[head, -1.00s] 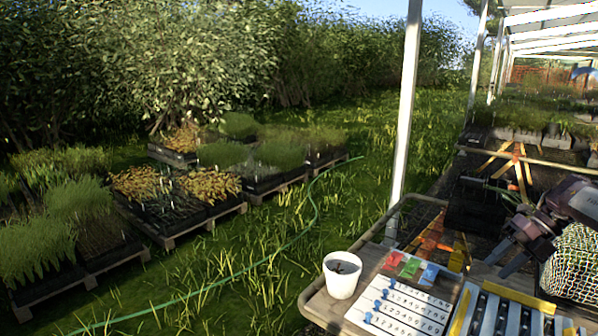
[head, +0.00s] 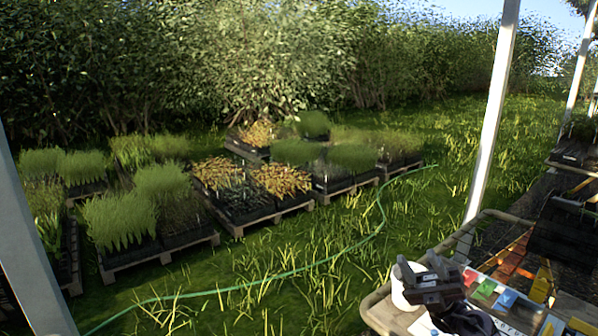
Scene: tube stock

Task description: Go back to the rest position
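The wooden table (head: 384,316) with a rounded metal rail fills the bottom right corner. Red, green and blue pieces (head: 487,288) lie on it beside the gripper. A white post (head: 492,120) stands behind the table. Pallets of plants (head: 160,258) and a green hose (head: 300,268) lie on open grass.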

